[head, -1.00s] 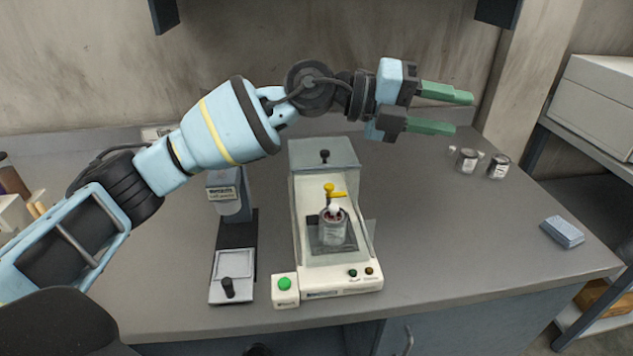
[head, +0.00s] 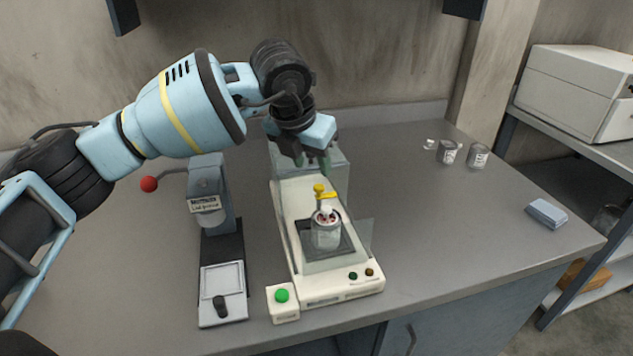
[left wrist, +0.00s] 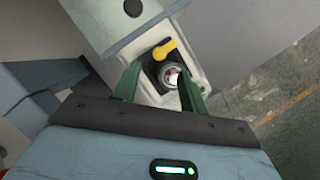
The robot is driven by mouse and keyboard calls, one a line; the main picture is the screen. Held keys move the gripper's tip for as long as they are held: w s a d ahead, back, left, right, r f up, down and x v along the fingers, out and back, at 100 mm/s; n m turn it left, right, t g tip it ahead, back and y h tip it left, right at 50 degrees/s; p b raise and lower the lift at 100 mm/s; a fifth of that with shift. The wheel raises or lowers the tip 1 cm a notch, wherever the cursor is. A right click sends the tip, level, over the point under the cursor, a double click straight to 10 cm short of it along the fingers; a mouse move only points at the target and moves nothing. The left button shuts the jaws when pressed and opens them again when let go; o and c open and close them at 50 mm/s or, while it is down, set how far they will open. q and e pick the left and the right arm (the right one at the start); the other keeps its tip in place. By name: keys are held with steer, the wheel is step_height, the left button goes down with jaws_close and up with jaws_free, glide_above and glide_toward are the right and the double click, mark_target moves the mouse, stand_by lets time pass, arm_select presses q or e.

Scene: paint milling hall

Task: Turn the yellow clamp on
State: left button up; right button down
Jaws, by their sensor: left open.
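The yellow clamp (head: 321,191) sits above a small jar (head: 326,230) inside the open-fronted white machine (head: 345,292). Its yellow handle points to the right in the head view. In the left wrist view the clamp (left wrist: 164,48) lies just beyond the fingertips, over the dark plate and the jar top (left wrist: 170,74). My left gripper (head: 312,166) is open and empty, pointing down over the back of the machine, apart from the clamp. Its green fingers (left wrist: 158,82) stand either side of the jar in the left wrist view. My right gripper is not seen.
A lid press (head: 210,205) with a red-knobbed lever stands left of the machine. A green button box (head: 283,302) sits at its front left corner. Two small cans (head: 478,155) and a blue-grey cloth or sponge (head: 547,212) lie to the right. The bench between is clear.

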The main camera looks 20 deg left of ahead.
mark_target(319, 186)
arm_select(q)
steer(key=shift+x, duration=3.6)
steer(key=shift+s, duration=0.1)
jaws_close()
